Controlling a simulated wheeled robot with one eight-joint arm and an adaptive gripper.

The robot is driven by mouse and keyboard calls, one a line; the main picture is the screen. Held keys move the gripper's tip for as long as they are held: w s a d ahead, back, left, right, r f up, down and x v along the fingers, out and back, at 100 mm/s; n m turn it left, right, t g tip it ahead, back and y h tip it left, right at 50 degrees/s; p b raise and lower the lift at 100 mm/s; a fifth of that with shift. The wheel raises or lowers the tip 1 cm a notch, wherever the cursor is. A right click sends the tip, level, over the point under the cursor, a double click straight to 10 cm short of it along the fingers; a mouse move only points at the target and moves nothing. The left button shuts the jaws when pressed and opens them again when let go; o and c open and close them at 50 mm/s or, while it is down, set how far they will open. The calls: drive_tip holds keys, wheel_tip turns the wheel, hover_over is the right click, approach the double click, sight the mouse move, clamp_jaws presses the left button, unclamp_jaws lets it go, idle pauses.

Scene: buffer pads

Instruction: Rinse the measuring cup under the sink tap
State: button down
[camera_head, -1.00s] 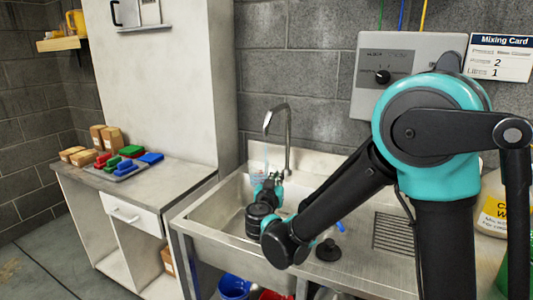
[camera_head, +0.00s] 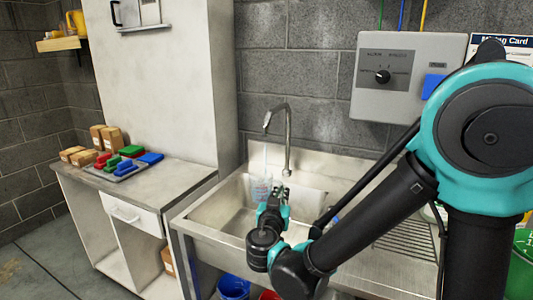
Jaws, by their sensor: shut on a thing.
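The clear measuring cup (camera_head: 262,189) with reddish markings is in the sink basin (camera_head: 226,214), below the tap (camera_head: 287,140). A thin pale stream (camera_head: 265,158) runs down from the spout toward the cup's mouth. My gripper (camera_head: 273,196) is at the cup's right side and shut on it. The cup looks roughly upright. My wrist hides part of the basin, and the fingertips are too small to see clearly.
A grey control box (camera_head: 408,75) with a black knob hangs on the wall. The drainboard (camera_head: 405,245) lies to the right, partly behind my arm. Coloured blocks in a tray (camera_head: 128,170) and small cartons (camera_head: 105,137) sit on the left counter. A blue bucket (camera_head: 233,287) is below the sink.

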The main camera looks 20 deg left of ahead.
drive_tip(key=s+d, duration=0.4)
drive_tip(key=s, duration=0.4)
drive_tip(key=shift+s+d, duration=0.2)
drive_tip(key=shift+s, duration=0.15)
